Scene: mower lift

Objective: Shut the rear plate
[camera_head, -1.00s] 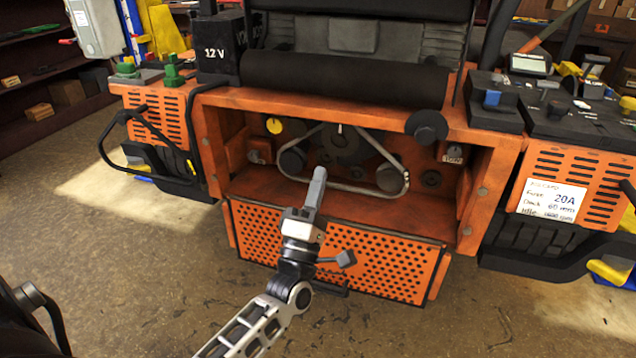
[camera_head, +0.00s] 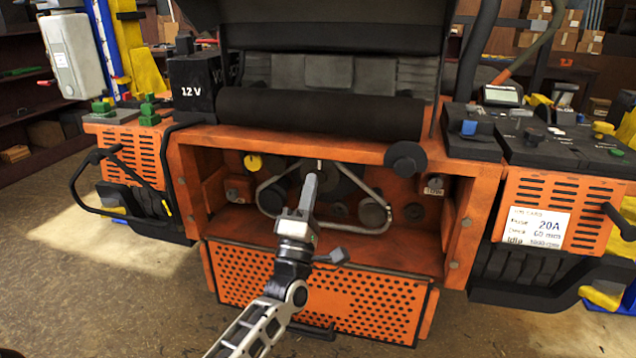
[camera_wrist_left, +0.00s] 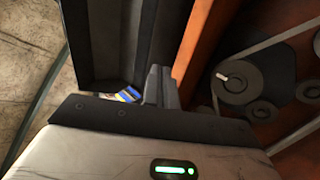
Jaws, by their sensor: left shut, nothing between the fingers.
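The rear plate (camera_head: 350,300) is an orange perforated panel that hangs down below the open rear bay of the mower (camera_head: 330,150). A black handle shows at its lower edge. My left gripper (camera_head: 309,188) is shut and empty, pointing up in front of the bay opening and above the plate's top edge. In the left wrist view its closed fingers (camera_wrist_left: 160,85) show beside an orange wall, with pulleys and a belt to the right. The belt (camera_head: 375,190) and pulleys lie exposed inside the bay. My right gripper is not in view.
A black roller (camera_head: 320,114) spans the top of the bay. A 12 V battery box (camera_head: 193,88) stands at upper left. A labelled card (camera_head: 538,228) is on the right orange side box. A black looped handle (camera_head: 85,185) juts out at left. Floor in front is clear.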

